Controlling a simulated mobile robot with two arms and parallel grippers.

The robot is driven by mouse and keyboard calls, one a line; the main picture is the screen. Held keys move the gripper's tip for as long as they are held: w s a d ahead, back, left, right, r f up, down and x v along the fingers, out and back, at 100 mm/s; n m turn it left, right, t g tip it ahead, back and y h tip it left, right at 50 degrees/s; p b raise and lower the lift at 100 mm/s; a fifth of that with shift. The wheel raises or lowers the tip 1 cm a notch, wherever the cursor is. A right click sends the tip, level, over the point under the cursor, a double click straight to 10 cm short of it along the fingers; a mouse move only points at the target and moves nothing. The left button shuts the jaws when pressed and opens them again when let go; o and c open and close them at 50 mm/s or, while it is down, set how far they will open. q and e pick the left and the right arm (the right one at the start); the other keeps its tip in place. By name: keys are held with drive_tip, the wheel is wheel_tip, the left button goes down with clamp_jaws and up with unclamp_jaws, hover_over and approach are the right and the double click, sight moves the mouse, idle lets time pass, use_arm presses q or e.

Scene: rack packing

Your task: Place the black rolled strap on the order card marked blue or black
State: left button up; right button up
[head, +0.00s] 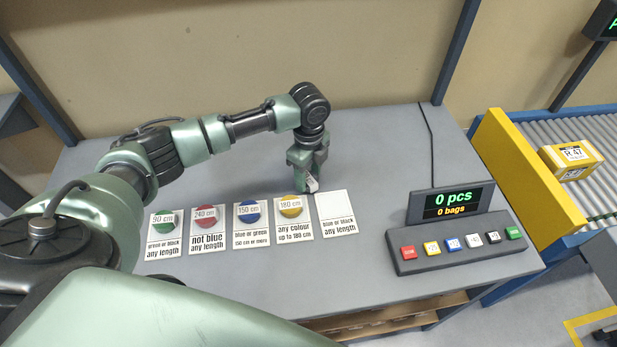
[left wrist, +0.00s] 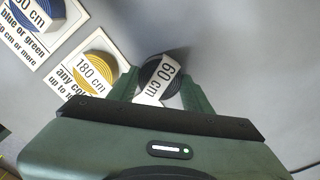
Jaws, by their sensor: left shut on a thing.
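My left gripper (left wrist: 165,90) is shut on the black rolled strap (left wrist: 148,73), which carries a white label reading 60 cm in the left wrist view. In the head view the left gripper (head: 309,183) is just behind the order card marked blue or black, and the strap is mostly hidden there. The order card marked blue or black, any length (head: 338,213) is the rightmost card in the row and has no strap on it. Whether the strap touches the table is hard to tell. My right gripper is not in view.
Several cards in the row hold rolled straps: green (head: 164,222), red (head: 207,221), blue (head: 248,214) and yellow (head: 292,208). A button panel with display (head: 449,206) stands to the right. A yellow wall (head: 517,165) and a roller conveyor lie beyond. The table behind the cards is clear.

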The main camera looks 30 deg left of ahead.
use_arm(q)
wheel_tip(320, 180, up, 18)
drive_tip(key=b, duration=0.2)
drive_tip(key=n+p, duration=0.7)
drive_tip(key=n, duration=0.7)
hover_over(333, 204)
drive_tip(key=f, duration=0.2)
drive_tip(key=shift+g, duration=0.4)
wheel_tip(333, 204, down, 11)
drive_tip(key=shift+w+f+p, duration=0.1)
drive_tip(key=shift+p, duration=0.7)
drive_tip(key=shift+f, duration=2.55)
